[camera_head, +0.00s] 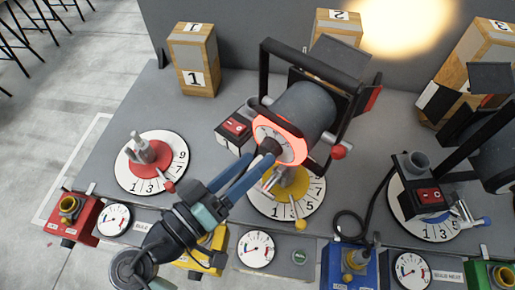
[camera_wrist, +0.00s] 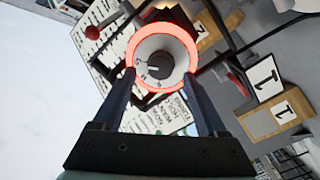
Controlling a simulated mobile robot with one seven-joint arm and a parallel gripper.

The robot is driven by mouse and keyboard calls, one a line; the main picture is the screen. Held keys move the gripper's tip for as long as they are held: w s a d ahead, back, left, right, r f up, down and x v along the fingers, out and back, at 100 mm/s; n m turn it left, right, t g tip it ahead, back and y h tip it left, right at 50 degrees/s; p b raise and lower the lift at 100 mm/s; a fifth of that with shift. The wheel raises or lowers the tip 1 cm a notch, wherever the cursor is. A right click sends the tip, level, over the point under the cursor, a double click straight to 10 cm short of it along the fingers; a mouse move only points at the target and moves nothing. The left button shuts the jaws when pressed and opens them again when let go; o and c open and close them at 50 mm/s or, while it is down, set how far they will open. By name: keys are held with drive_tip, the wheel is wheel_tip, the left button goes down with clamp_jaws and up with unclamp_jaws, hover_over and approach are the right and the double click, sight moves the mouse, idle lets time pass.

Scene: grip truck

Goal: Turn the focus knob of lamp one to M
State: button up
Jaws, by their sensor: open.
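The lamp (camera_head: 308,108) is a dark cylinder in a black yoke, over the middle of the table. Its rear has a glowing red ring around a pale dial. In the wrist view the focus knob (camera_wrist: 157,69) is a dark, rounded grip at the centre of this dial, with small letters along its lower left that are too small to read surely. My gripper (camera_head: 266,160) is close to the lamp's rear. In the wrist view its two open fingers (camera_wrist: 160,82) stand on either side of the knob, with nothing between them; I cannot tell if they touch it.
Wooden blocks numbered 1 (camera_head: 194,60) and 2 (camera_head: 338,24) stand behind. A numbered disc with a red centre (camera_head: 152,162) lies left, one with a yellow centre (camera_head: 290,194) below the lamp. Another black lamp (camera_head: 490,140) stands right. Gauges and coloured boxes line the front edge.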

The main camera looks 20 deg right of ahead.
drive_tip(key=shift+x, duration=1.05)
clamp_jaws()
drive_tip(key=shift+n+p, duration=0.3)
drive_tip(key=shift+p, duration=0.05)
drive_tip(key=n+p, duration=0.2)
drive_tip(key=n, duration=0.1)
drive_tip(key=shift+n, duration=0.4)
drive_tip(key=shift+f+n+h+p, duration=0.1)
drive_tip(key=shift+n+h+p, duration=0.2)
drive_tip(key=shift+n+p, duration=1.4)
drive_tip(key=shift+n+b, duration=0.55)
drive_tip(key=shift+n, duration=0.15)
